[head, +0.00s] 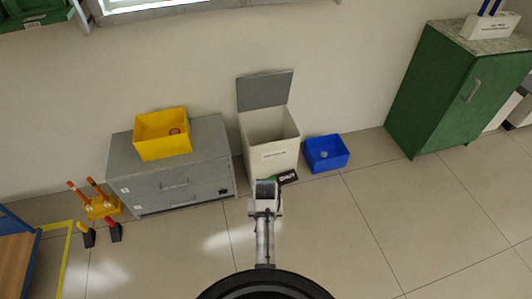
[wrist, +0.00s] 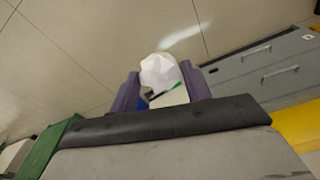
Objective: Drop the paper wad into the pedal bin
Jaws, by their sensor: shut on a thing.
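The pedal bin (head: 272,158) is a cream box with a label on its front, standing against the wall. Its grey lid (head: 264,91) is raised and its top is open. My gripper (head: 266,184) is in front of the bin in the head view. In the wrist view my gripper (wrist: 160,85) is shut on a white crumpled paper wad (wrist: 159,70), held between its two purple fingers. The wad is not clearly visible in the head view. A black and green piece (head: 286,178) shows low at the bin's front, partly behind my gripper.
A grey drawer cabinet (head: 180,185) with a yellow box (head: 163,148) on it stands left of the bin. A blue box (head: 327,165) with a small pale thing inside sits on the floor to the right. A green cabinet (head: 445,95) stands farther right. Floor in front is mostly clear.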

